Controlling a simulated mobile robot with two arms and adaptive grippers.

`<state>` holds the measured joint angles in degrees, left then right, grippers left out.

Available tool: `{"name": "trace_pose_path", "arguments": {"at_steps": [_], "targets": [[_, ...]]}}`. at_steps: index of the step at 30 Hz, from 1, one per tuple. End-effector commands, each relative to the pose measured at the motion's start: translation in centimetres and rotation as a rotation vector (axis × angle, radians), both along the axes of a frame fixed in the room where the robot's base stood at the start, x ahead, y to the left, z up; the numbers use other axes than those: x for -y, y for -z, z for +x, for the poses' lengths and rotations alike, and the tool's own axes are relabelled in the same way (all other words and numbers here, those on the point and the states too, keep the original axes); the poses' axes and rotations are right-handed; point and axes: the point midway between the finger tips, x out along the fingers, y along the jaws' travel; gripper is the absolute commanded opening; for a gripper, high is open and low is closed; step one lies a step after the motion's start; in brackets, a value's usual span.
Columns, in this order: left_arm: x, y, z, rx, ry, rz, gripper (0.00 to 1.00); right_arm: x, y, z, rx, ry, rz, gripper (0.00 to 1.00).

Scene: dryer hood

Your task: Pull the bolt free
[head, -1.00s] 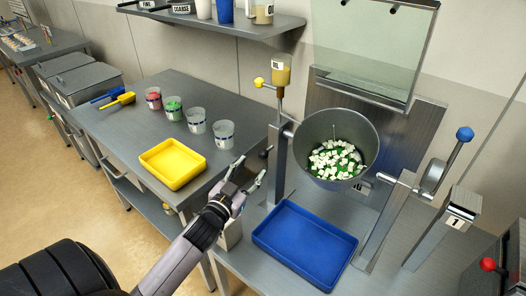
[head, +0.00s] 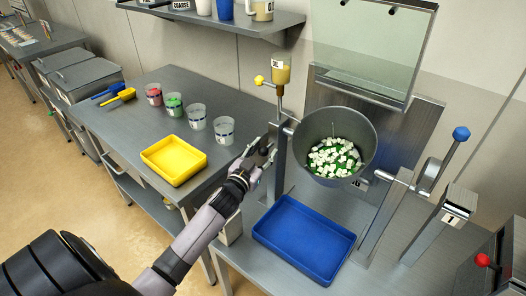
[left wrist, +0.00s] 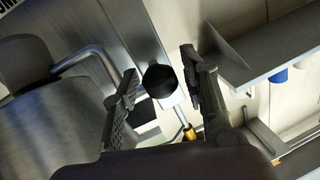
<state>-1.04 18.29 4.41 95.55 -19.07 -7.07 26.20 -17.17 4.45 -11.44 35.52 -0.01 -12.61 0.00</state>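The bolt (left wrist: 160,82) shows in the left wrist view as a black round knob on a pale metal collar. My left gripper (left wrist: 159,66) is open, with one finger on each side of the knob and a visible gap to both. In the head view my left gripper (head: 262,152) is at the left post (head: 277,165) of the tilted drum (head: 312,130) and covers the knob. The drum holds white cubes and green pieces (head: 335,158). My right gripper is not in view.
A blue tray (head: 304,240) lies below the drum. A yellow tray (head: 174,160) and several cups (head: 196,117) stand on the left table. A hopper with amber contents (head: 281,72) tops the left post. A blue-knobbed lever (head: 460,134) is at right.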

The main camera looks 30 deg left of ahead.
Motion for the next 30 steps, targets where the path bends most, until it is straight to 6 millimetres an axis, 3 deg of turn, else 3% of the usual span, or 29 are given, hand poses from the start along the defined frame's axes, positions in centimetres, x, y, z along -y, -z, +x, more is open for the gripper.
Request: {"name": "trace_pose_path", "arguments": {"at_steps": [17,30], "targets": [[0.01,0.00,-0.03,0.000,0.000,-0.001,0.00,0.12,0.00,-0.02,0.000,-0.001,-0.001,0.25],[0.02,0.01,-0.07,0.000,0.000,-0.001,0.00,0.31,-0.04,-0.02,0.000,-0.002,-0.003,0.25]]}}
